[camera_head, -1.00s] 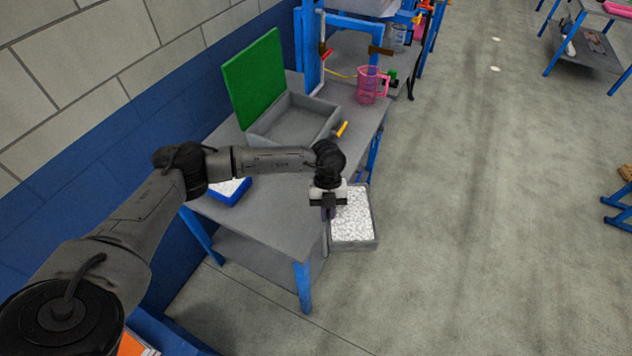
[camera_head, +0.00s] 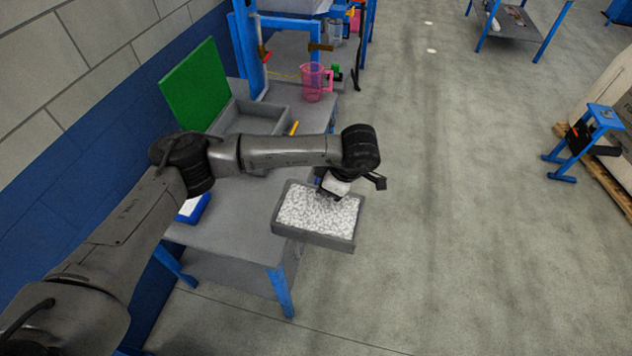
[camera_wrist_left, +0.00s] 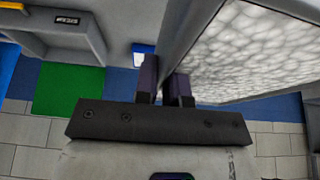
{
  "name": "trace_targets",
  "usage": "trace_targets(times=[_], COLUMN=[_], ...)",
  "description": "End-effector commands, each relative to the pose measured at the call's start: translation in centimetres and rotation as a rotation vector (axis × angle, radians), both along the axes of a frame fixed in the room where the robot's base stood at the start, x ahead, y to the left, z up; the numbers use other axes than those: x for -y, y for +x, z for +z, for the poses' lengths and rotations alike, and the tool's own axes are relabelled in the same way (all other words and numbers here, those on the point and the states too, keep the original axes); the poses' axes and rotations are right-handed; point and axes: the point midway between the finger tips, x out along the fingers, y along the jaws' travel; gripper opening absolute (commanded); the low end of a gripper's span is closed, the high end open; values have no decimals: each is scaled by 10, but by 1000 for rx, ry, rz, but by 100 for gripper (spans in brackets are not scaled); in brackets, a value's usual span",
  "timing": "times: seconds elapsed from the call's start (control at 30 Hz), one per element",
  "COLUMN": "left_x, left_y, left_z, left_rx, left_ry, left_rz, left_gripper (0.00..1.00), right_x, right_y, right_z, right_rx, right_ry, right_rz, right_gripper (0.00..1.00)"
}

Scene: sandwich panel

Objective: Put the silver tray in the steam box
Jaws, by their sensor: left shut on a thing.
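The silver tray (camera_head: 314,239) is a grey, shallow tray full of white granules. It is in the air off the right edge of the table's near end. My left gripper (camera_head: 327,193) is shut on its far wall. In the left wrist view the two fingers of my left gripper (camera_wrist_left: 167,88) pinch the wall of the tray (camera_wrist_left: 184,38). The steam box (camera_head: 264,107) is a grey open box on the table, with its green lid (camera_head: 196,83) standing up on the left. My left forearm passes in front of the table. My right gripper is not in view.
The grey table (camera_head: 235,225) has blue legs. A blue container (camera_head: 194,207) with white content is at its left edge.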

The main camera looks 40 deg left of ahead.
Motion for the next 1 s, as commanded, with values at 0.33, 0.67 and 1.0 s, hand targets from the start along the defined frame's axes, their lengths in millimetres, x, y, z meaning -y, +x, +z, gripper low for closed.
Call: trace_targets(times=[0.33, 0.67, 1.0], left_x=[21, 41, 54], left_y=[12, 19, 21], left_z=[48, 95, 129], left_rx=[6, 5, 2], left_ry=[0, 0, 1], left_rz=[-726, -1389, -1827], left_gripper=[0, 0, 0], right_x=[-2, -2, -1], right_y=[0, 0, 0], right_z=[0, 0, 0], right_rx=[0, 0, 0], right_ry=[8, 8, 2], right_rz=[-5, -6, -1], right_gripper=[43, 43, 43])
